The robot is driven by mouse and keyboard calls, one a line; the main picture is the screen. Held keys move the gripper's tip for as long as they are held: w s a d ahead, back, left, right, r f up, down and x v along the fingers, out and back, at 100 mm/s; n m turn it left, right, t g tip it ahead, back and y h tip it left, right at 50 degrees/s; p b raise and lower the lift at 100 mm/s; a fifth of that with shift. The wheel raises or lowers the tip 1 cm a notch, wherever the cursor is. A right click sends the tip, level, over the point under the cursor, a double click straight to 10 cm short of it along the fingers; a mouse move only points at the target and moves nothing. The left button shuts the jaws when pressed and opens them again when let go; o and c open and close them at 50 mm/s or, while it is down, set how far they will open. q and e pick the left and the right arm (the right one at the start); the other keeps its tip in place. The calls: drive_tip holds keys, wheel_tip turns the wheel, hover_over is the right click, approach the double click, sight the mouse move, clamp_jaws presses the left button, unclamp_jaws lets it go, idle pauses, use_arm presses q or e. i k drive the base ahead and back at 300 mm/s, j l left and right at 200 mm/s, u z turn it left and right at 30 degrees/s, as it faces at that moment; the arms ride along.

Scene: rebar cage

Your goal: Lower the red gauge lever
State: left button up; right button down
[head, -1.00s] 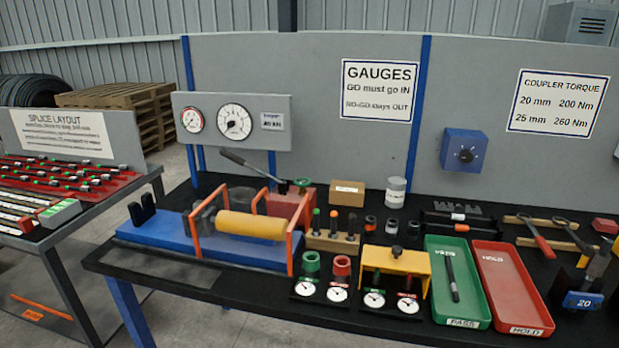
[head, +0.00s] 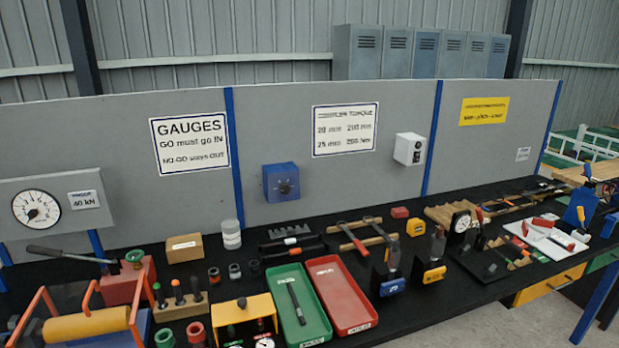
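A white round dial (head: 460,221) in a dark housing stands upright on the right part of the bench. A small red-orange upright piece (head: 479,214) is beside it; it may be a lever, but it is too small to be sure. A small gauge with a red collar (head: 196,332) stands at the lower left, cut off by the bottom edge, beside a green-collared one (head: 165,337). A red block (head: 125,284) with a green knob has a long dark lever (head: 72,255) slanting up to the left. Neither of my grippers is in view.
A green tray (head: 316,331) holding a dark rod and a red tray (head: 343,296) lie at the front centre. A yellow block (head: 243,310), clamps, tools and a white board (head: 548,238) crowd the black bench. A grey panel backs it.

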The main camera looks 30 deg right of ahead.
sight(478, 215)
drive_tip(key=l, duration=2.65)
